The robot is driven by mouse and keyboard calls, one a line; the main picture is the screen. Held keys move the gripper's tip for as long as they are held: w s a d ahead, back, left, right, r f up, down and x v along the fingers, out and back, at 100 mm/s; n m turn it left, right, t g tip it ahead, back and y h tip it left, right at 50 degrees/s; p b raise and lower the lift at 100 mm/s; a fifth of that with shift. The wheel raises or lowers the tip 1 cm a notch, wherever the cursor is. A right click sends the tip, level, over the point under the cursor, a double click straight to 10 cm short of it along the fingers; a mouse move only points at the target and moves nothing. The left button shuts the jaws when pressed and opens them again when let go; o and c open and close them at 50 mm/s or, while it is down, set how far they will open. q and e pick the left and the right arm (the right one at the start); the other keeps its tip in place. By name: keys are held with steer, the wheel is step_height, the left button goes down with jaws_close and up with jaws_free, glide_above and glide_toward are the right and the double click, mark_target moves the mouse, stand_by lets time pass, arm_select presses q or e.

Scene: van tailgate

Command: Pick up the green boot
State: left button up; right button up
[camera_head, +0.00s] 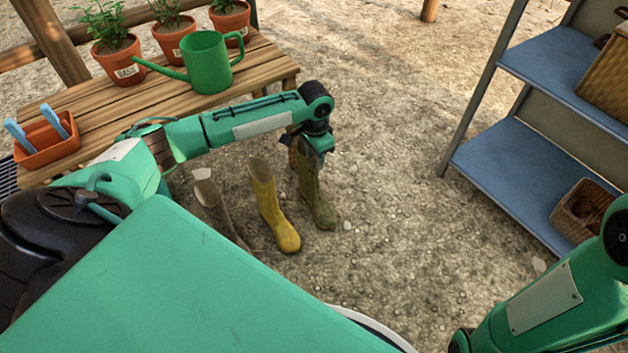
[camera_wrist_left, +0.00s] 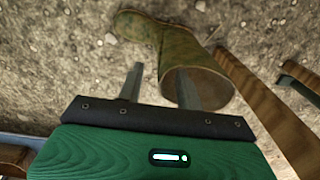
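The green boot (camera_head: 316,200) stands upright on the gravel, the rightmost of the boots in the head view. My left gripper (camera_head: 316,146) is above its top and hides part of the shaft. In the left wrist view the green boot (camera_wrist_left: 172,42) shows its sole end away from me and its open top near the fingers. The left gripper (camera_wrist_left: 158,88) is open there: one finger lies over or in the boot's opening, the other outside it, with the near rim between them. I cannot tell whether they touch it. My right gripper is out of view.
A yellow boot (camera_head: 268,205) and a brown boot (camera_head: 218,208) stand left of the green one. A wooden bench (camera_head: 120,106) holds potted plants, a green watering can (camera_head: 208,64) and an orange tray (camera_head: 48,142). A blue shelf (camera_head: 515,175) stands right; gravel between is clear.

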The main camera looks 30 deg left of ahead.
arm_select(q)
step_height(320, 180, down, 4)
steer(key=shift+f+b, duration=0.1)
steer(key=shift+b, duration=1)
jaws_close()
stand_by(0.5)
